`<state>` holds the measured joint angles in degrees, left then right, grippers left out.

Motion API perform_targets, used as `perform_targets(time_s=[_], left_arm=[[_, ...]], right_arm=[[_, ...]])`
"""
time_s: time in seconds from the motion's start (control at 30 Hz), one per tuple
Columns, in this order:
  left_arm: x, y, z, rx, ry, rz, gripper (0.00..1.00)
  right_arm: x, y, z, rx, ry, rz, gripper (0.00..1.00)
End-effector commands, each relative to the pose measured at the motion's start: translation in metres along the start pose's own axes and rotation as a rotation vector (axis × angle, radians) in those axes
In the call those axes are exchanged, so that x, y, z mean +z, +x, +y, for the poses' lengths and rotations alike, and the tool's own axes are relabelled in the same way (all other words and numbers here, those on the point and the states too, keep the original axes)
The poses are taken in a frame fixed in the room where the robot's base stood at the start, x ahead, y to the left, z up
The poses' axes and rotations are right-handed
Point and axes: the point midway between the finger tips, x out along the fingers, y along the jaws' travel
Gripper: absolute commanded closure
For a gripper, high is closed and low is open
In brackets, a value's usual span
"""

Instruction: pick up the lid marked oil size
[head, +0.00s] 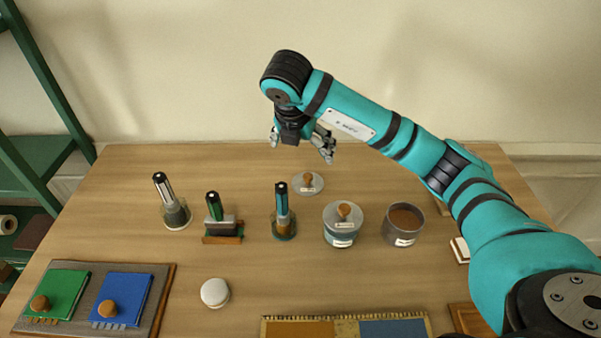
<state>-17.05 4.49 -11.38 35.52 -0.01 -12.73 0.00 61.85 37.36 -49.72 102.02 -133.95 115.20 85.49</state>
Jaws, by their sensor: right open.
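A round grey lid (314,189) with a brown knob and a small label lies flat on the table behind the jars. A second lid (331,211) with a brown knob and label sits on a blue-grey jar (343,238). The writing on both labels is too small to read, so I cannot tell which says oil size. An open jar (404,228) with brown contents stands to the right. My right gripper (302,146) is open and empty, above and behind the loose lid and apart from it. My left gripper is out of view.
Upright tools in holders stand left of the jars, the nearest a teal-handled one (282,210). A white round pad (215,292) lies in front. A tray (165,290) holds green and blue books. The table's back left is clear.

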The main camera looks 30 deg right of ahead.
Motion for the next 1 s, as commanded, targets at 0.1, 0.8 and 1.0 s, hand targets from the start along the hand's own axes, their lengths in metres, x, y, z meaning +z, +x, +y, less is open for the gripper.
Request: perform_targets(time_s=[0.1,0.8,1.0], left_arm=[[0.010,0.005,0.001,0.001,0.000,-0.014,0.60],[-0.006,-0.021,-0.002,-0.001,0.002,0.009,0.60],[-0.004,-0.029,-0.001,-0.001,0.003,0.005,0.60]], right_arm=[[-0.003,0.028,-0.001,-0.006,0.001,0.009,0.00],[-0.001,0.126,0.002,-0.006,-0.001,0.007,0.00],[0.000,0.155,0.005,-0.004,-0.001,0.005,0.00]])
